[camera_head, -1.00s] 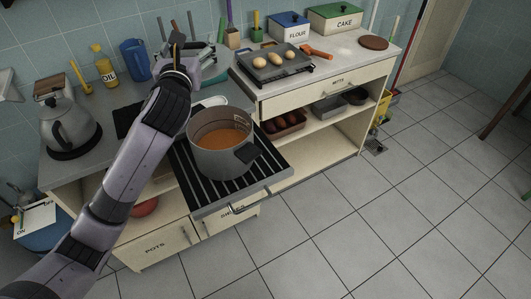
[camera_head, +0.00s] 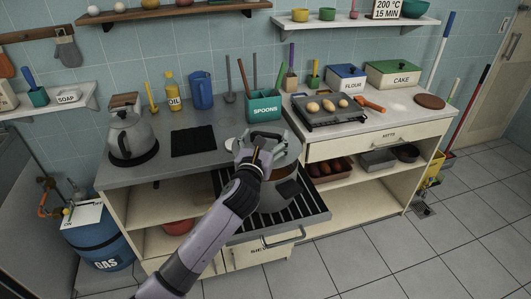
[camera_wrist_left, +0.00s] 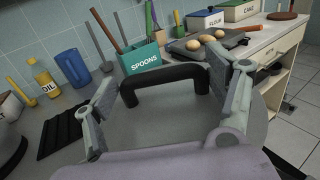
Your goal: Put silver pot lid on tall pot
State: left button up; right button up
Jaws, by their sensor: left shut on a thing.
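My left gripper (camera_head: 262,147) is shut on the black handle of the silver pot lid (camera_head: 291,152). In the left wrist view the handle (camera_wrist_left: 163,82) lies between the two fingers, and the grey lid (camera_wrist_left: 185,124) spreads out beneath it. The tall pot (camera_head: 284,194) stands on the black ribbed pull-out rack, partly hidden by my left arm and the lid. The lid is over the back part of the pot's opening in the head view. I cannot tell whether it touches the rim. My right gripper is not in view.
A teal spoon holder (camera_head: 264,106) stands behind the lid. A kettle (camera_head: 131,135) and a black mat (camera_head: 194,141) are at the left. The rack (camera_head: 312,213) sticks out over open floor.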

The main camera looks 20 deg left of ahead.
pick_arm(q)
notch_tip(320, 180, down, 4)
jog(key=shift+f+b, duration=0.1)
jog(key=shift+b, duration=0.3)
jog(key=shift+f, duration=0.15)
jog(key=shift+f, duration=0.15)
jog(key=o, duration=1)
jog(key=shift+c, duration=0.2)
jog(key=o, duration=0.3)
